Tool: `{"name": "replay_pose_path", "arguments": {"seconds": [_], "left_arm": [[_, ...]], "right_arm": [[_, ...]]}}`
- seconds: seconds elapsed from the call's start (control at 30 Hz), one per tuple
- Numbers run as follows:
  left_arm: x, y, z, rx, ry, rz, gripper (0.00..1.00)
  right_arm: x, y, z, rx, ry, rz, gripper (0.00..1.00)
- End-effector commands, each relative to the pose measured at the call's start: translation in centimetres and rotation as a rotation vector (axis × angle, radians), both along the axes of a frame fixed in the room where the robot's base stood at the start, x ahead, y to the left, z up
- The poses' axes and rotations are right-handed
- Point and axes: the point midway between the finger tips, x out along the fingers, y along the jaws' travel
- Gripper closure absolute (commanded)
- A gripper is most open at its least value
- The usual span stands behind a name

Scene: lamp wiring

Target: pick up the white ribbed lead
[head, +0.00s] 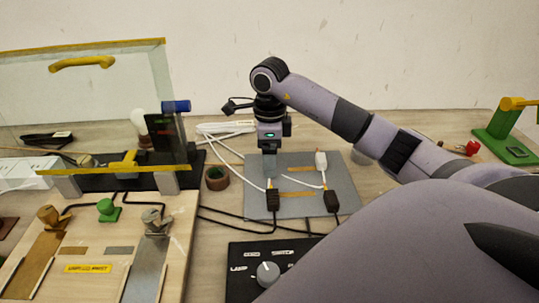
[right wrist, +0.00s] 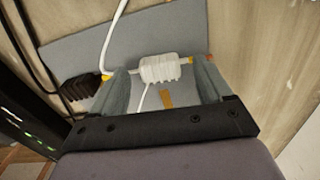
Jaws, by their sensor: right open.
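A white ribbed lead end (right wrist: 160,68) shows in the right wrist view, framed by the two fingers of my right gripper (right wrist: 160,85). Bare gaps show on both sides of it; I cannot tell its depth relative to the fingertips. In the head view my right gripper (head: 270,172) points down over the left part of a grey mat (head: 345,178), fingers seen edge-on. It is open and empty. A white plug (head: 320,160) stands on the mat to its right; I cannot tell whether it is the same lead end. My left gripper is not in view.
Black plugs (head: 272,198) (head: 332,201) sit on the mat's near side, with white and black cables around. A brown ring (head: 216,178) lies left of the mat. A black box with a knob (head: 268,273) is in front. A wooden board (head: 95,240) fills the left.

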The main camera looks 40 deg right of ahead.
Motion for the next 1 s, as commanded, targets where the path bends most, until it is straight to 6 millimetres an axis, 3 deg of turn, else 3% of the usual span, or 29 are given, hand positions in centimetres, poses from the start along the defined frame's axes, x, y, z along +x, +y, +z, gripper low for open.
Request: {"name": "replay_pose_path", "arguments": {"seconds": [0.23, 0.27, 0.43, 0.77, 1.0], "left_arm": [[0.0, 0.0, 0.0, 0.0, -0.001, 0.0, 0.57], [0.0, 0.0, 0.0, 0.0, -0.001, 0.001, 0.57], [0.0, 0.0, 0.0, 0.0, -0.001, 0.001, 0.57], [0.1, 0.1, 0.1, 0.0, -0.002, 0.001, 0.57], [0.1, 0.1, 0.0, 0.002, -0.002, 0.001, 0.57]], "right_arm": [[0.0, 0.0, -0.2, 0.001, -0.001, 0.0, 0.21], [0.0, 0.0, -0.2, 0.001, -0.001, 0.0, 0.28], [0.0, 0.0, -0.2, 0.001, -0.001, 0.0, 0.81], [0.0, 0.0, 0.0, 0.0, -0.001, 0.0, 0.81], [0.1, 0.0, 2.0, 0.001, -0.005, -0.001, 0.81]]}}
